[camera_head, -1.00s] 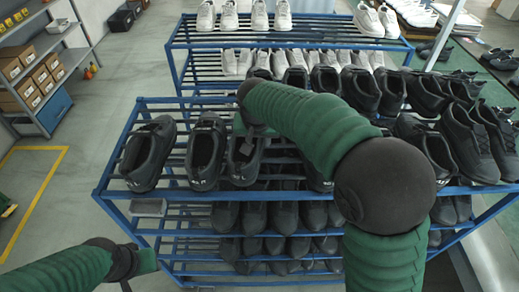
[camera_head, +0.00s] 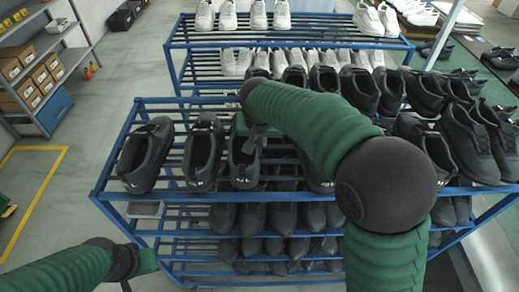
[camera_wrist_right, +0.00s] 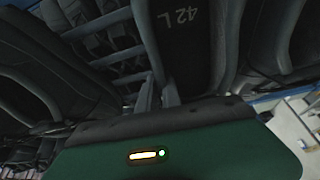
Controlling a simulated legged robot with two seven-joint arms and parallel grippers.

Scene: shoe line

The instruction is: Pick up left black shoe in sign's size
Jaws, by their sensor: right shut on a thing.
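A black shoe (camera_head: 243,172) stands third from the left on the front blue rack's top, its heel toward me. My right gripper (camera_head: 251,137) reaches over its far end and is shut on it; the arm partly hides the grip. In the right wrist view, this shoe (camera_wrist_right: 186,50) reads "42 L", with the right gripper's fingers (camera_wrist_right: 172,92) at it. Two more black shoes, one at far left (camera_head: 144,158) and one beside it (camera_head: 202,158), stand to its left. My left gripper (camera_head: 126,284) is low at the left, apart from the rack; its jaws are unclear. I cannot make out a readable sign.
The front rack (camera_head: 112,150) carries more black shoes on its top right and lower levels. A small grey plate (camera_head: 146,209) hangs at its left front. A second rack (camera_head: 178,45) behind holds white shoes. Shelves with boxes (camera_head: 45,80) stand left. The floor between is clear.

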